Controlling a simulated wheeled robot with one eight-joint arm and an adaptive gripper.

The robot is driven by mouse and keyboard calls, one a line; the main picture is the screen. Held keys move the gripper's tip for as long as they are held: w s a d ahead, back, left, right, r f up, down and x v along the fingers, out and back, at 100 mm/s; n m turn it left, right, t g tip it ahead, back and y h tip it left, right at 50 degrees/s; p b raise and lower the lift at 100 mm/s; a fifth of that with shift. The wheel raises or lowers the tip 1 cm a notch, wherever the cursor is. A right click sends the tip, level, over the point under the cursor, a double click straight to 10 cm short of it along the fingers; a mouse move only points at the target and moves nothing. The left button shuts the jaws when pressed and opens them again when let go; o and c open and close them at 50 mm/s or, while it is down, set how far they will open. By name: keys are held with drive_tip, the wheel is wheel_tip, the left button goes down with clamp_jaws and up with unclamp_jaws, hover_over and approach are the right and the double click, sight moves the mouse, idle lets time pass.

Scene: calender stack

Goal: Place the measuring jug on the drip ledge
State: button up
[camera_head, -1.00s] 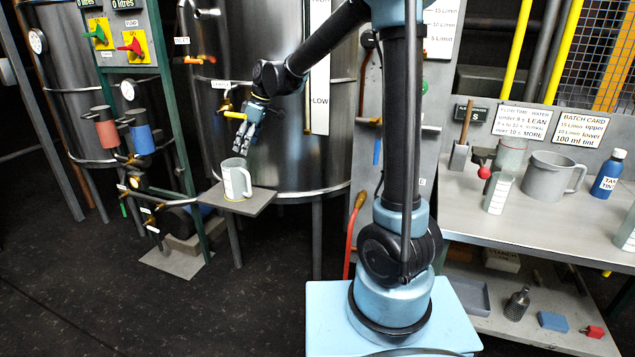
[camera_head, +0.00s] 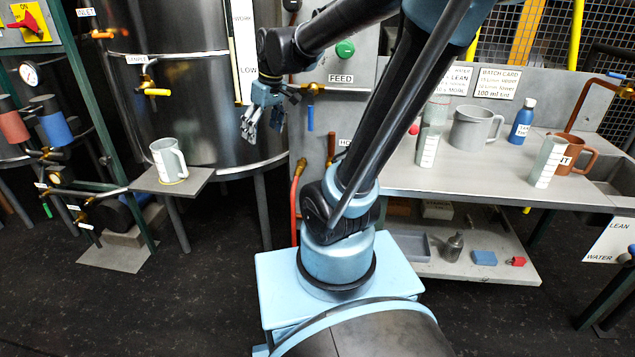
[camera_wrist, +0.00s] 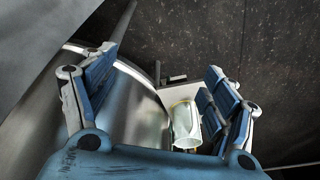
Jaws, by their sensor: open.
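The measuring jug (camera_head: 168,160), pale with a handle on its right, stands upright on the grey drip ledge (camera_head: 194,181) in front of the steel tank. My gripper (camera_head: 262,127) is open and empty, to the right of the jug and a little higher, apart from it. In the wrist view the jug (camera_wrist: 187,125) shows between the open fingers of my gripper (camera_wrist: 160,100), but farther off. Part of the ledge (camera_wrist: 173,99) shows beyond it.
The sample tap (camera_head: 152,91) juts from the tank above the ledge. The feed panel (camera_head: 340,75) stands right of my gripper. A workbench (camera_head: 480,190) at right holds a grey jug (camera_head: 474,128), a blue bottle (camera_head: 523,121) and a brown jug (camera_head: 574,153). Open floor lies front left.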

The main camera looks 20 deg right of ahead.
drive_tip(key=s+d+f+m+h, duration=0.2)
drive_tip(key=s+d+f+m, duration=0.5)
drive_tip(key=s, duration=0.8)
drive_tip(key=d+f, duration=0.3)
drive_tip(key=d, duration=0.2)
drive_tip(key=shift+s+d+f, duration=0.2)
drive_tip(key=shift+s+d, duration=0.05)
drive_tip(key=shift+s, duration=0.15)
drive_tip(key=shift+w+f, duration=0.2)
drive_tip(key=shift+w, duration=0.3)
